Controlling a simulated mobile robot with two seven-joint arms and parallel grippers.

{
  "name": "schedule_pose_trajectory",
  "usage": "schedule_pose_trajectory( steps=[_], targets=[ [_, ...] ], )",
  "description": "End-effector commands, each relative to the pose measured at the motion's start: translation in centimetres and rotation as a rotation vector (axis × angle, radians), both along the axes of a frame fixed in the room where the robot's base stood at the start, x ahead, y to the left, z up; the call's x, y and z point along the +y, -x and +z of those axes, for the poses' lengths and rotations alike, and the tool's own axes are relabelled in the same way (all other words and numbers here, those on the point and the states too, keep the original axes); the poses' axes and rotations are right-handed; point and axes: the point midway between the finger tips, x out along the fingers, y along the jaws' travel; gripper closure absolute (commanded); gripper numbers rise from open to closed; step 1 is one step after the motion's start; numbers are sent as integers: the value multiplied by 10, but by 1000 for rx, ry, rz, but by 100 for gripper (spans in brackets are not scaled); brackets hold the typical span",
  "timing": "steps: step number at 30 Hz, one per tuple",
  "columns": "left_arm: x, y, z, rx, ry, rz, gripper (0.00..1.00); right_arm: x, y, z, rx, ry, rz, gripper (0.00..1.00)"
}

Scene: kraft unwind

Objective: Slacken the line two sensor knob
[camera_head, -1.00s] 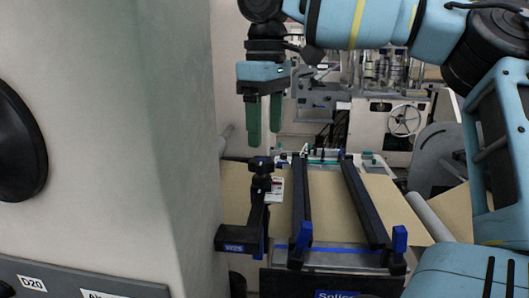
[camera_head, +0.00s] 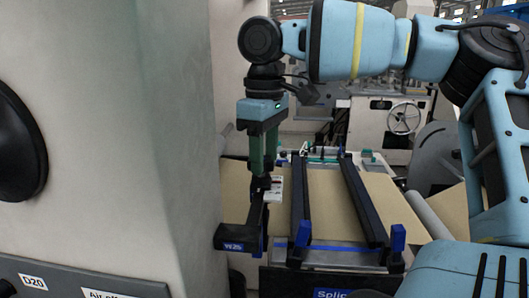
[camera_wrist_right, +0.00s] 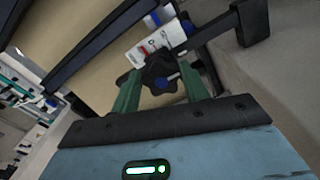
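My left gripper is not in view.
The bracket has a blue label (camera_head: 233,246) at its foot. A large pale machine panel (camera_head: 110,150) stands close on the left. Two black rails (camera_head: 366,205) run over brown paper (camera_head: 332,200) to the right. A white label (camera_wrist_right: 158,43) is beside the knob.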

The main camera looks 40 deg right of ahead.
Motion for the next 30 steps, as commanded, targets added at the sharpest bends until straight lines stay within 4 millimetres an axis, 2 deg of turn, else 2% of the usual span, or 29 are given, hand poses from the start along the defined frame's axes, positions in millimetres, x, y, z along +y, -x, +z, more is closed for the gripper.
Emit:
schedule_pose_trajectory(
  steps=[1,3,14,20,30],
  targets=[
    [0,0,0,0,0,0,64,0,0,0,0,0,0,69],
    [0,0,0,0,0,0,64,0,0,0,0,0,0,78],
    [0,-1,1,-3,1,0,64,0,0,1,-1,0,60,78],
    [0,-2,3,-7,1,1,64,-1,-1,0,-1,0,185,78],
    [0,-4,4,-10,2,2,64,-3,-3,-1,1,0,499,78]
  ],
)
